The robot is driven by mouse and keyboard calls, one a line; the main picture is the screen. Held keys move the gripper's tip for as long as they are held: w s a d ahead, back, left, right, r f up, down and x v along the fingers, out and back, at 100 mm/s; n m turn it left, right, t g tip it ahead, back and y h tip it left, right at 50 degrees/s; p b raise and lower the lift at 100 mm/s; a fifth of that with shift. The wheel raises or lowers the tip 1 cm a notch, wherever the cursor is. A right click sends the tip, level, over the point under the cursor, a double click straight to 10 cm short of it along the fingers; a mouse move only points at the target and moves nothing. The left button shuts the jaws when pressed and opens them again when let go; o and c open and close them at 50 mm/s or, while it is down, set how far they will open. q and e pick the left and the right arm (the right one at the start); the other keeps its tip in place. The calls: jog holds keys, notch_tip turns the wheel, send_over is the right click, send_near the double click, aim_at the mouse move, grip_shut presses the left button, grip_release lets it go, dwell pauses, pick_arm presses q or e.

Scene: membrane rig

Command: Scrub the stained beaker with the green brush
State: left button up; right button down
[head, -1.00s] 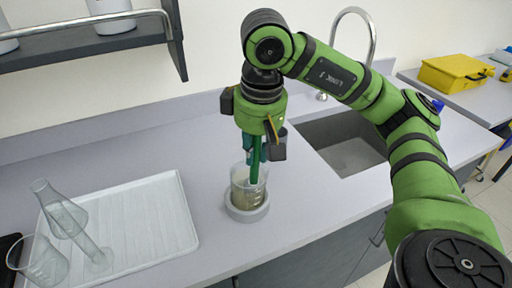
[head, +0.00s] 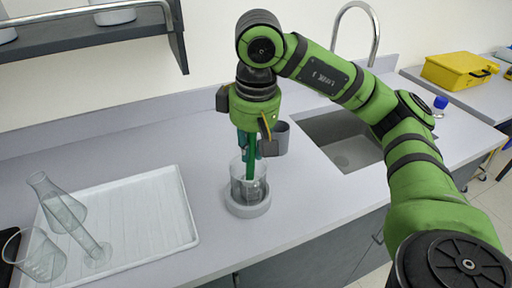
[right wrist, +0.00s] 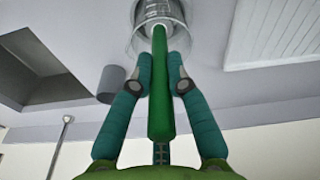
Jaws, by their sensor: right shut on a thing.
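The beaker (head: 237,183) is clear glass and stands upright in a round grey holder (head: 248,209) on the counter. I see no clear brown stain on its glass now; the inside looks greyish. My right gripper (head: 256,148) is above the beaker, pointing down, shut on the green brush (right wrist: 160,100). The brush's handle runs down between the teal fingers, and its lower end is inside the beaker. In the right wrist view, the beaker (right wrist: 140,38) is at the top, around the brush's end. The brush head is hard to make out. My left gripper is out of view.
A grey cup (head: 281,138) stands just behind the right gripper. The sink (head: 340,155) with a curved tap (head: 375,30) is to the right. A white tray (head: 150,215) with glassware (head: 62,212) is at left. A shelf (head: 90,38) hangs at upper left.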

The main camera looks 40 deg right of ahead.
jog(key=shift+w+d, duration=0.1)
dwell(0.3)
jog(key=shift+w+d, duration=0.15)
jog(key=shift+d, duration=0.55)
jog(key=shift+r, duration=0.1)
dwell(1.3)
jog(key=shift+a, duration=0.15)
jog(key=shift+a, duration=0.7)
